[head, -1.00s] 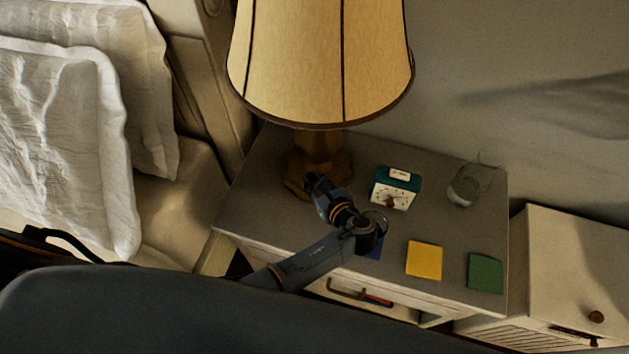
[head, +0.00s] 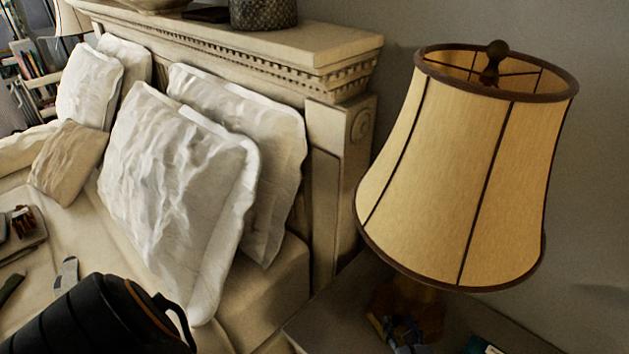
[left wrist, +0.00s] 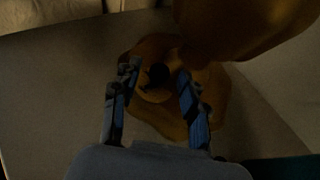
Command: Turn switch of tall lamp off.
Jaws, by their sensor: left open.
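The tall lamp has a tan shade with dark ribs and rims (head: 465,170) at the right of the head view. Its brown base (head: 415,298) sits on the nightstand, partly hidden by the shade. In the left wrist view the golden-brown base (left wrist: 158,110) bears a small dark round knob, apparently the switch (left wrist: 157,75). My left gripper (head: 393,328) is low beside the base, cut off by the lower frame edge. In the left wrist view its fingers (left wrist: 157,82) are open, one on each side of the knob; contact cannot be told. My right gripper is not in view.
The grey nightstand top (head: 320,325) surrounds the base. A clock (head: 483,346) shows partly at the bottom edge. Left of the lamp stand the carved headboard (head: 335,190) and a bed with white pillows (head: 180,185). A dark woven basket (head: 263,13) stands on the headboard.

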